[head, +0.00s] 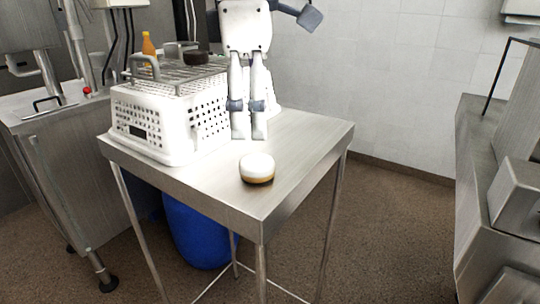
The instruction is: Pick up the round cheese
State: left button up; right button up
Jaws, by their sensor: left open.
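A small round cheese (257,168), white on top with a brown-gold lower edge, lies flat on the steel table (205,185) near its front edge. My left gripper (249,132) is behind the cheese, with its two pale fingers pointing down beside the white perforated basket. The fingers are a little apart and I see nothing between them. The gripper does not touch the cheese. I cannot tell whether its tips touch the table. My right gripper does not show.
The white perforated basket (158,126) fills the table's left side, with a wire rack (175,76) and a dark round item (196,58) on top. An orange bottle (148,45) stands behind. The table's right side is clear. A blue drum (197,232) stands below.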

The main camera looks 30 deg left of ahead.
aim_at(257, 160)
pick_arm(q)
jog(key=f, duration=0.3)
jog(key=w+f, duration=0.1)
jog(key=f, duration=0.5)
jog(key=shift+w+a+f, duration=0.2)
jog(key=shift+a+f, duration=0.05)
jog(key=c, duration=1.4)
jog(key=shift+o, duration=0.2)
jog(key=shift+r, duration=0.15)
